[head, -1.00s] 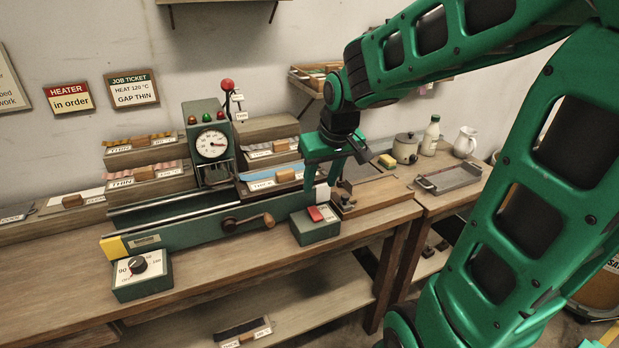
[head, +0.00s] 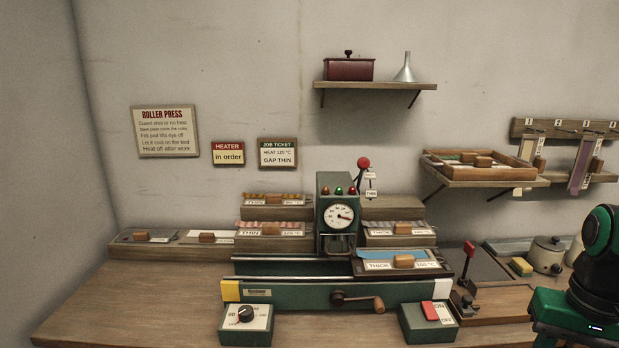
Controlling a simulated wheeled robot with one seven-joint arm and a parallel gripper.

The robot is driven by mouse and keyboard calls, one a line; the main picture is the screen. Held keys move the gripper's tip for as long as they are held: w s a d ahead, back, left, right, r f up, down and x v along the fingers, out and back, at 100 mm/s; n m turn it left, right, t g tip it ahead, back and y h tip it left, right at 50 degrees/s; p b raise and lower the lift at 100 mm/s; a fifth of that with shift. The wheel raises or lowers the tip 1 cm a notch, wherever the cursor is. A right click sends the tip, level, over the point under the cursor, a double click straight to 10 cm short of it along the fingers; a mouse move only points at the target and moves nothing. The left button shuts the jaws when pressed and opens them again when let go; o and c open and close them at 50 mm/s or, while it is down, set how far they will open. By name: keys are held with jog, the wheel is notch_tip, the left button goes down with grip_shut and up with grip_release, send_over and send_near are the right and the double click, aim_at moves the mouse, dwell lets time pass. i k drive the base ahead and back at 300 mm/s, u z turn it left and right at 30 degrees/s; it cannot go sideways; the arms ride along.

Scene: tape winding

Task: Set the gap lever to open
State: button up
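The roller press (head: 337,205) stands on the bench with a round dial and small coloured lamps. The gap lever, with a red ball knob (head: 364,163), rises at the right of the press head. Its knob is up, above two small white tags on a post; the lower tag reads THIN and the upper one is too small to read. My gripper (head: 568,318) is at the lower right edge, well to the right of the press and apart from the lever. Its fingers are not clearly visible.
A second red-topped lever (head: 469,248) stands on the right. A crank (head: 360,301), a dial box (head: 246,322) and a red switch box (head: 430,322) line the front. Labelled boards flank the press. A tray shelf (head: 480,172) hangs right.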

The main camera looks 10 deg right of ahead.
aim_at(362, 164)
jog(key=k, duration=1.25)
jog(key=u, duration=0.4)
jog(key=i, duration=1.55)
jog(key=z, duration=0.05)
